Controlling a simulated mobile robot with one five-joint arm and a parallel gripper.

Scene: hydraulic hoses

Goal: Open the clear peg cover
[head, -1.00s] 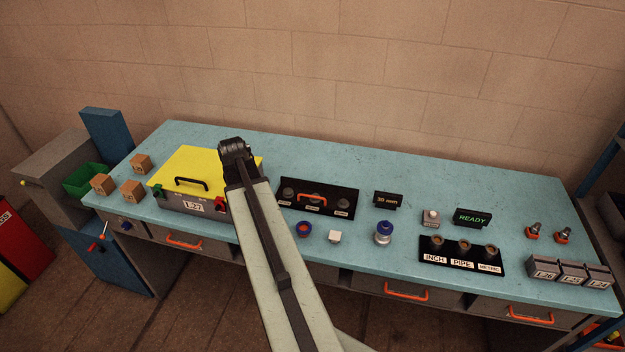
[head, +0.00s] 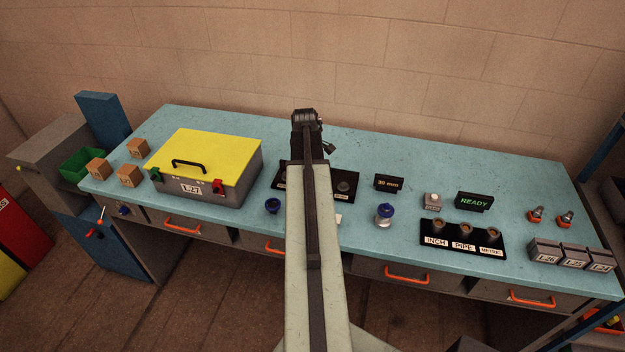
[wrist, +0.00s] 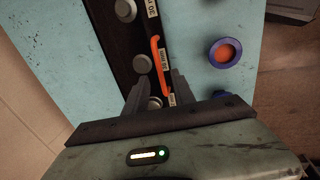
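The black peg board (head: 347,184) lies on the blue bench, partly hidden behind my arm in the head view. In the wrist view the board (wrist: 118,60) runs upright with several grey round pegs and size labels. An orange handle (wrist: 157,58) crosses it; the clear cover itself is hard to make out. My gripper (wrist: 158,88) is open over the board, its two fingers apart, with the lower end of the handle showing between them. I cannot tell whether either finger touches it. In the head view the fingers are hidden behind my arm.
A yellow-lidded grey box (head: 210,160) stands left of the board. A blue round cap (head: 272,205) and a blue-topped jar (head: 384,214) sit in front of it. The bench behind is clear.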

